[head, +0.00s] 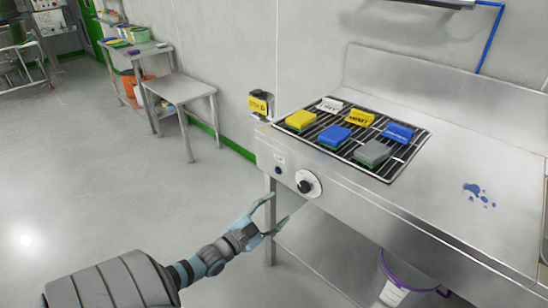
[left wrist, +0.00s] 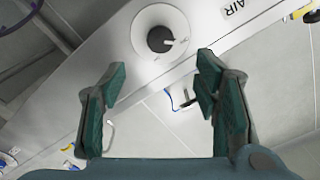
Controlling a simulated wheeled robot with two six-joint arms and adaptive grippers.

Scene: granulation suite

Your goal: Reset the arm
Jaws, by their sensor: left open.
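My left arm comes in from the bottom left of the head view. Its left gripper (head: 268,216) is open and empty, in front of the steel bench's front panel, below and left of the black-and-white dial (head: 308,183). In the left wrist view the two fingers (left wrist: 160,95) stand wide apart with nothing between them. The dial also shows there (left wrist: 160,38), just beyond the fingertips and apart from them. My right gripper is not in view.
The steel bench (head: 400,215) carries a black rack (head: 387,172) with several coloured sponges and labels. A blue spill (head: 478,193) lies on the bench top. A bucket (head: 393,292) stands below. A small side table (head: 180,85) is at the back left. Open floor lies left.

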